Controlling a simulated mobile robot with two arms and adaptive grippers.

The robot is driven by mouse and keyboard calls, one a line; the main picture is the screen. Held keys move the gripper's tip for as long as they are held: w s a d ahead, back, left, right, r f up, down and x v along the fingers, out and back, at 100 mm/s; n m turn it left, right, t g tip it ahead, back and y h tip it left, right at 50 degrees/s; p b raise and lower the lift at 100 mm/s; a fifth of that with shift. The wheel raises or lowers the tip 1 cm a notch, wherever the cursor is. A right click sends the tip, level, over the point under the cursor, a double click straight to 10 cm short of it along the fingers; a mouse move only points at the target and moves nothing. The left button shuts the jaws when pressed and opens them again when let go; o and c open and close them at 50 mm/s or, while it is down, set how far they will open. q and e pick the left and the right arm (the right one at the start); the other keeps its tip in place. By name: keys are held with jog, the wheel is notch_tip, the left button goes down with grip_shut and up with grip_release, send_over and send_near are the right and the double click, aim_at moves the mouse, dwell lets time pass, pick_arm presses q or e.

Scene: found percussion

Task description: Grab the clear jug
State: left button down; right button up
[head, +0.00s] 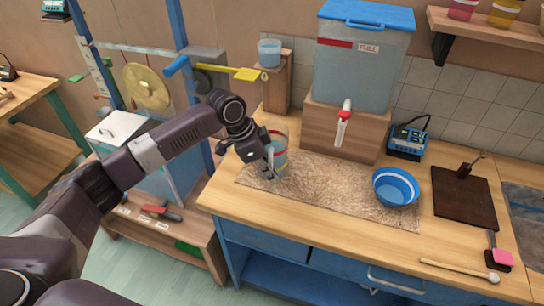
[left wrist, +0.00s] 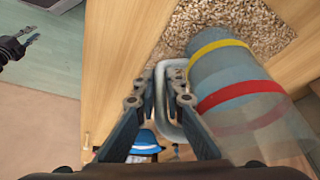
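The clear jug (head: 280,133), with coloured bands, stands on the left end of the speckled mat in the head view. In the left wrist view the jug (left wrist: 225,80) fills the right side, showing a yellow and a red band and a pale loop handle (left wrist: 190,128). My left gripper (head: 269,165) is at the jug's near side. In the left wrist view the fingers of my left gripper (left wrist: 164,88) are close together, one on each side of the handle's outer bar. My right gripper (left wrist: 30,36) shows small at the upper left there, empty, fingertips apart.
The speckled mat (head: 330,187) lies on the wooden counter (head: 240,219). A blue bowl (head: 395,187) sits at its right end. A water tank (head: 361,60) on a wooden block stands behind. A dark board (head: 463,203) and a mallet (head: 459,269) lie to the right.

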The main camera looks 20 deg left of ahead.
dwell(0.3)
pick_arm(q)
jog(key=shift+w+r, duration=0.1)
jog(key=shift+w, duration=0.05)
jog(key=shift+r, duration=0.15)
